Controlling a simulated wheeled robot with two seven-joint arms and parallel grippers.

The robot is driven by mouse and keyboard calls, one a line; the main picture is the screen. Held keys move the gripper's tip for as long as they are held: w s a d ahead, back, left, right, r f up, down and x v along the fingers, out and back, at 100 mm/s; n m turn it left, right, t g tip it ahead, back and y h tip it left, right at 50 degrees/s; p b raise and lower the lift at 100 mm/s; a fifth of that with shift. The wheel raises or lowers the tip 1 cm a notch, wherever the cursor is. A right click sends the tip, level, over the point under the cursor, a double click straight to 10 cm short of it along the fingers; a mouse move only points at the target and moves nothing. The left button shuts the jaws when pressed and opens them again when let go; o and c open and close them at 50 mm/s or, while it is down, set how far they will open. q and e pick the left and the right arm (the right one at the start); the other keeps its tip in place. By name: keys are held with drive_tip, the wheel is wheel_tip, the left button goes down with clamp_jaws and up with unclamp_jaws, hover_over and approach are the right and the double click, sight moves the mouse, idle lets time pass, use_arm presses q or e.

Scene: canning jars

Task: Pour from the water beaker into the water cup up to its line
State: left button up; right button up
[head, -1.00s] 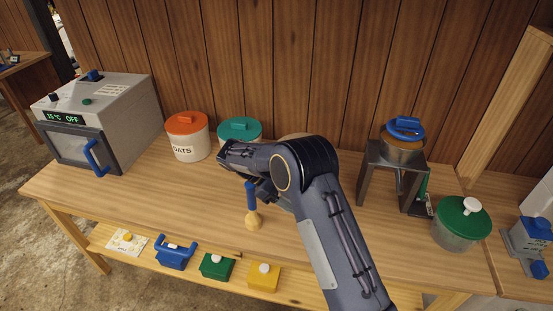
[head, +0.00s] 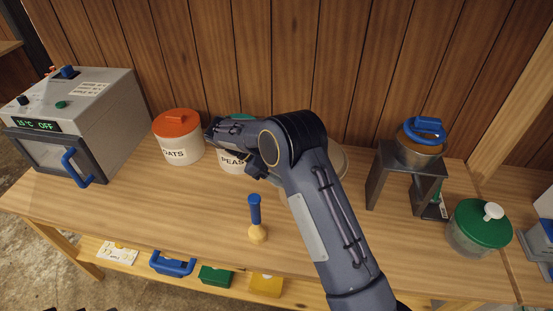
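I cannot make out a water beaker or a water cup in the head view. My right arm comes in from the bottom right and reaches across the bench. Its gripper (head: 252,160) is in front of the PEAS canister; its fingers are small and dark, and I cannot tell whether they are open or shut. A pale round rim (head: 339,162) shows partly behind the arm, and the rest of it is hidden. My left gripper is not in view.
A blue-handled tool with a yellow end (head: 255,215) is on the wooden bench (head: 140,200). The OATS canister (head: 178,140) and PEAS canister (head: 232,162) stand behind. An oven (head: 85,115) is left; a metal stand (head: 408,170) and green-lidded jar (head: 478,228) are right.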

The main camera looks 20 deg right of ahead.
drive_tip(key=shift+w, duration=0.45)
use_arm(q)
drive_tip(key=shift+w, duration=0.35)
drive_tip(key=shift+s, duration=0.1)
use_arm(e)
drive_tip(key=shift+s+r, duration=0.1)
drive_tip(key=shift+s, duration=0.05)
drive_tip(key=shift+w+a, duration=0.1)
drive_tip(key=shift+w, duration=0.1)
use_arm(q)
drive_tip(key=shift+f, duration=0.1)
use_arm(e)
drive_tip(key=shift+w+a+t, duration=0.1)
drive_tip(key=shift+t, duration=0.2)
drive_tip(key=shift+r+y+b, duration=0.1)
drive_tip(key=shift+y+b, duration=0.2)
drive_tip(key=shift+y, duration=0.1)
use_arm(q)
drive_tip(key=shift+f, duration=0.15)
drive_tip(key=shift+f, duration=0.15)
use_arm(e)
drive_tip(key=shift+w+a, duration=0.1)
drive_tip(key=shift+w, duration=0.05)
